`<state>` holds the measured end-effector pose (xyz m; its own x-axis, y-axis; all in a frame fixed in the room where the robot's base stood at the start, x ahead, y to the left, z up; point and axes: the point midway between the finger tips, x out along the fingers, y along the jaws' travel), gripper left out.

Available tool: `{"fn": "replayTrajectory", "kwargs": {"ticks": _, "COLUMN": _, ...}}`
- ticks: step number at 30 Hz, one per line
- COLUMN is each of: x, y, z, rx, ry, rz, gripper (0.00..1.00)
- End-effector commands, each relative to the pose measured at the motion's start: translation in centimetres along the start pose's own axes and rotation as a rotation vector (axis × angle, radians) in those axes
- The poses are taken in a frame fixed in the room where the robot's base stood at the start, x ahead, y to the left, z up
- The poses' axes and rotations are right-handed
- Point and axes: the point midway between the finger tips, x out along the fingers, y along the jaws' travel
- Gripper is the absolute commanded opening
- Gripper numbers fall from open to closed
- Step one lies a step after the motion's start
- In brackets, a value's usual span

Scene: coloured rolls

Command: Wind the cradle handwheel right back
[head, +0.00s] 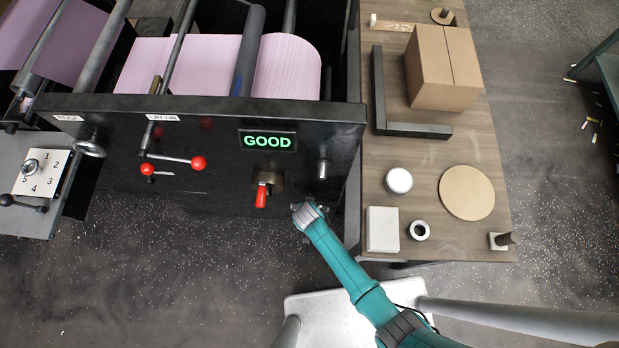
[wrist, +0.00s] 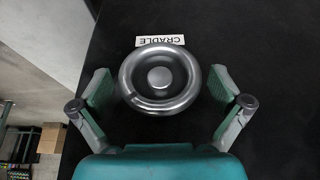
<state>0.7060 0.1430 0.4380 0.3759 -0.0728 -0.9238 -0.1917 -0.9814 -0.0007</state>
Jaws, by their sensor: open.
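The cradle handwheel (wrist: 160,78) is a dark, shiny round wheel with a central hub on a black panel. A white label reading CRADLE (wrist: 160,40) sits beside its rim, upside down in the wrist view. My gripper (wrist: 161,85) is open, with one finger on each side of the wheel. The fingers look close to the rim; I cannot tell whether they touch it. In the head view my gripper (head: 307,214) is at the lower right of the machine's front panel, and hides most or all of the handwheel there.
A red-handled valve (head: 262,194) and a silver knob (head: 323,168) are near my gripper. A lit GOOD display (head: 267,141) is above. Red-knobbed levers (head: 175,160) and another handwheel (head: 90,148) are left. A wooden table (head: 440,225) with a cardboard box (head: 443,67) stands right.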

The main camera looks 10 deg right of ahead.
Motion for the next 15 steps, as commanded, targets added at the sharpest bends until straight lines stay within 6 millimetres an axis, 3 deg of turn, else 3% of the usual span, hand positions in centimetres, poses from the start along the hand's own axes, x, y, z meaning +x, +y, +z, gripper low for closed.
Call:
{"fn": "replayTrajectory", "kwargs": {"ticks": 2, "x": -0.01, "y": 0.0, "z": 0.0, "rx": 0.0, "ry": 0.0, "rz": 0.0, "gripper": 1.0}}
{"fn": "replayTrajectory", "kwargs": {"ticks": 9, "x": -0.01, "y": 0.0, "z": -0.02, "rx": 0.0, "ry": 0.0, "rz": 0.0, "gripper": 0.48}}
{"fn": "replayTrajectory", "kwargs": {"ticks": 15, "x": -0.02, "y": -0.04, "z": -0.03, "rx": -0.004, "ry": 0.0, "rz": 0.007, "gripper": 0.48}}
